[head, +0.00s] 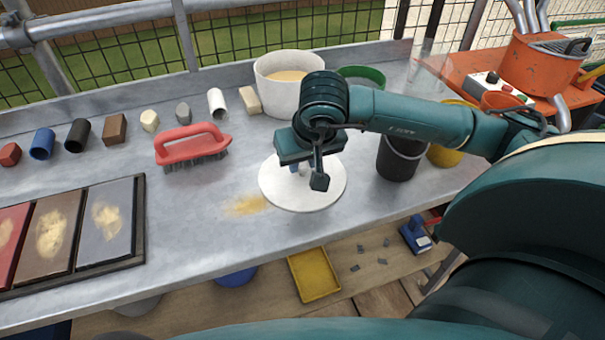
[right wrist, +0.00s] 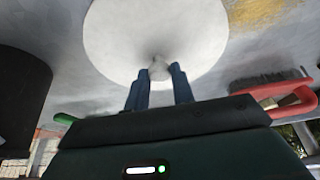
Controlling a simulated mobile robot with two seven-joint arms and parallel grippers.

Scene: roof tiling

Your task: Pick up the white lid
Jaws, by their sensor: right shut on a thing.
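The white lid (head: 322,200) is a flat round disc at the middle of the grey workbench, below my right gripper. My right gripper (head: 300,168) is shut on the lid's small central knob; its arm comes in from the right. In the right wrist view the two blue fingers (right wrist: 159,78) close on both sides of the knob, and the white lid (right wrist: 190,35) fills the top middle. I cannot tell whether the lid touches the bench or is slightly above it. My left gripper is not in view.
A white bucket (head: 281,95) with tan contents stands behind the lid. A black bucket (head: 397,160) stands to its right. A red-handled brush (head: 188,143) lies to the left. A tray of coloured tiles (head: 138,230) lies at the left front. Bare bench (head: 200,235) lies between.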

